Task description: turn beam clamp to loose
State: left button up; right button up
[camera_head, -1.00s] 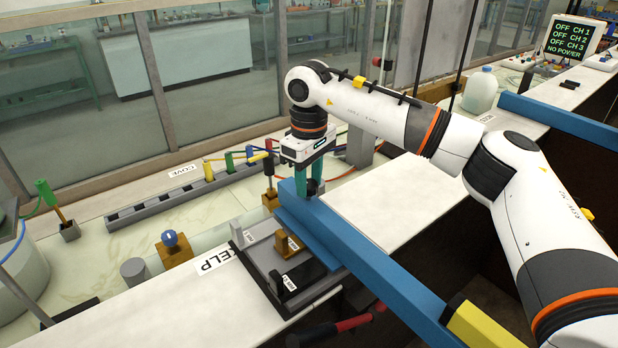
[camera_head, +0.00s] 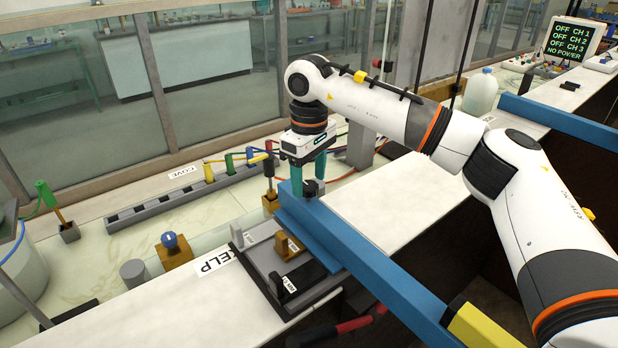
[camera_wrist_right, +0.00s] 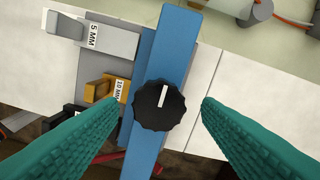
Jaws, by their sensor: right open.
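The beam clamp is a black scalloped knob with a white pointer line (camera_wrist_right: 158,105), on top of the blue beam (camera_wrist_right: 172,45). In the right wrist view the line runs roughly along the beam. The knob also shows small and dark in the head view (camera_head: 313,188), partly hidden by my gripper. My right gripper (camera_head: 309,182) points down over it with green fingers. In the right wrist view the open fingers (camera_wrist_right: 161,104) stand on either side of the knob, with a gap on each side. My left gripper is out of view.
A gauge rack (camera_head: 262,262) with grey, brown and black blocks sits beside the beam, near a KELP label (camera_head: 214,263). A blue knob on a brown block (camera_head: 172,248) and a grey socket strip (camera_head: 190,192) lie further left. White counter (camera_head: 385,205) is clear right of the beam.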

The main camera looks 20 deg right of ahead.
aim_at(309, 185)
notch_tip(309, 185, up, 11)
jog(key=p, duration=0.1)
dwell(0.5)
